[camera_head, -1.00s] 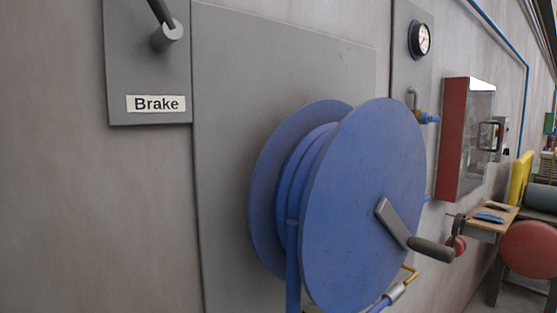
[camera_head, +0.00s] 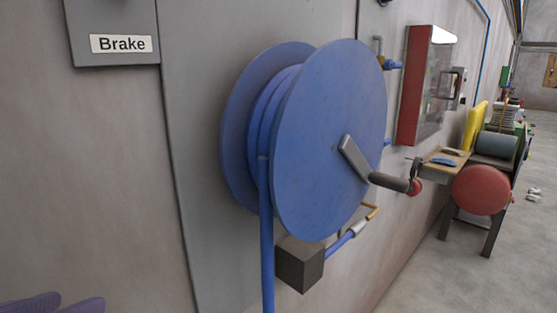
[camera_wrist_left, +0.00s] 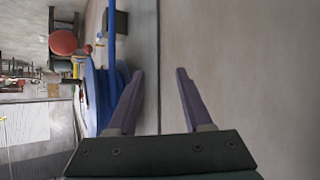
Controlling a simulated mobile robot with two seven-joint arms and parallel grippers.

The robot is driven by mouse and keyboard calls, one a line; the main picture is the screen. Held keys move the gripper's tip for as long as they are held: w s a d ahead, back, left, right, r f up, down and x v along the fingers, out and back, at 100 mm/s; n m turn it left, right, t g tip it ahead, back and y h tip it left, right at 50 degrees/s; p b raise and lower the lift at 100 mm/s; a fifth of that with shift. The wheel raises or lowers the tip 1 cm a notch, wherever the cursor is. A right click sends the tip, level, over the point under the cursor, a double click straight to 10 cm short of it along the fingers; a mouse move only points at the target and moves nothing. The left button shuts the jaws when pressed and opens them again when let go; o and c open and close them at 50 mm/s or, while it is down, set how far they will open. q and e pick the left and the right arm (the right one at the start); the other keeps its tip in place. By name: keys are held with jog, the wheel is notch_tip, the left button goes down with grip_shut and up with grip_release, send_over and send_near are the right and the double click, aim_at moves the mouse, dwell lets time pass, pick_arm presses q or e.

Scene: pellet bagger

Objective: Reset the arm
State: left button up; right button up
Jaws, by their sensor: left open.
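My left gripper (camera_head: 58,306) shows only as two purple fingertips at the bottom left edge of the head view. In the left wrist view, its purple fingers (camera_wrist_left: 160,74) are spread apart with nothing between them. A grey wall lies behind them there. The blue hose reel (camera_head: 325,110) is on the wall, up and to the right of the gripper in the head view. It also shows left of the fingers in the wrist view (camera_wrist_left: 92,98). My right gripper is in neither view.
The reel's crank handle (camera_head: 392,183) sticks out from its face. A blue hose (camera_head: 267,240) hangs down beside a dark block (camera_head: 300,264). The Brake label (camera_head: 122,43) is upper left. A red cabinet (camera_head: 411,90) and red stool (camera_head: 480,190) are right.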

pick_arm(q)
jog(key=s+d+f+m+g, duration=0.25)
jog(key=s+f+g, duration=0.55)
jog(key=s, duration=0.6)
notch_tip(320, 180, up, 29)
jog(key=p, duration=3)
jog(key=shift+w+r+y, duration=0.15)
jog(key=shift+w+y, duration=0.15)
jog(key=shift+w, duration=0.1)
